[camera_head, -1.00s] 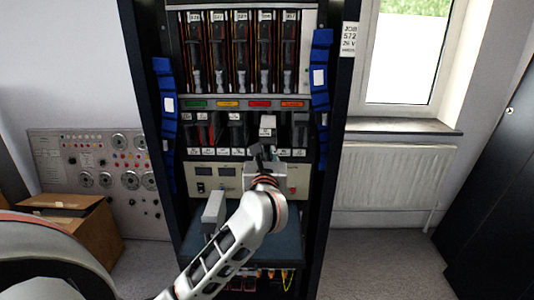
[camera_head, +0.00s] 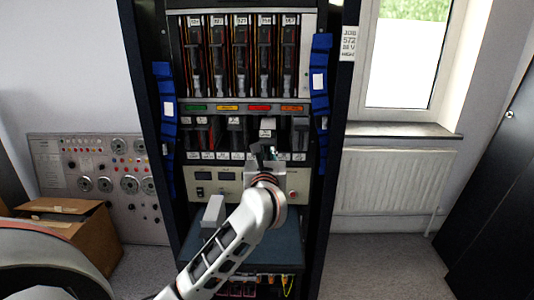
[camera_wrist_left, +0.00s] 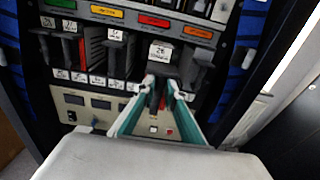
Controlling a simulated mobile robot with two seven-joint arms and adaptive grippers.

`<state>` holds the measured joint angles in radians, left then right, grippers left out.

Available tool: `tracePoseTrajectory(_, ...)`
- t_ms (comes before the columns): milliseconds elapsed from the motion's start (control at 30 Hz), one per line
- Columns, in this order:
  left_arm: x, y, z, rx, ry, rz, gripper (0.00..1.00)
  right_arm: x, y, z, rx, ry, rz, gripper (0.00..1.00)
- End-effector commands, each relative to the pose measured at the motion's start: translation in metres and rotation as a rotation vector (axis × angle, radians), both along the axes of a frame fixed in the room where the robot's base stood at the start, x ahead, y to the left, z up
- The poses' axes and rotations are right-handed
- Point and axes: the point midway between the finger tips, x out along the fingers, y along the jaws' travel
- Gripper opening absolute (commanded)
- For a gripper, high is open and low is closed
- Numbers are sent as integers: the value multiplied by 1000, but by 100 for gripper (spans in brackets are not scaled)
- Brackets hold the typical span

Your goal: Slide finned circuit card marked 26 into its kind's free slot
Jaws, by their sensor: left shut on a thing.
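The finned circuit card marked 26 (camera_wrist_left: 160,52) shows a dark front with a white label in the wrist view. It stands in the lower card row, right of centre; it also shows in the head view (camera_head: 267,125). My left gripper (camera_head: 264,150) is in front of this row. In the wrist view its teal fingers (camera_wrist_left: 162,87) are closed in on the card's lower front, hiding part of it. How deep the card sits is unclear. A gap with red edges (camera_wrist_left: 93,47) shows left of it in the same row. My right gripper is not in view.
Neighbouring dark cards stand on both sides, close to the fingers. Coloured labels (camera_head: 259,107) run above the row, with an upper bank of cards (camera_head: 241,55) over them. A panel with displays (camera_head: 205,177) lies below. Blue strips (camera_head: 321,75) line the rack posts.

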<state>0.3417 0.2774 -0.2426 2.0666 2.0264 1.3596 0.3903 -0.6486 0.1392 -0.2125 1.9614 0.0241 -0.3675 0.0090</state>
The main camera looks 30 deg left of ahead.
Motion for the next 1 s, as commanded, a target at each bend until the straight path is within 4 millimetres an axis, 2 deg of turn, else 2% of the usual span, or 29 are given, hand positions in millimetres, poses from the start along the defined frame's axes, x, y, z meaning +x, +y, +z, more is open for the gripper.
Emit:
tracePoseTrajectory(500,23,15,1,2,-3,1,0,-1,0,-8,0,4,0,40)
tracePoseTrajectory(1000,28,18,1,2,-3,1,0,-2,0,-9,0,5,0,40)
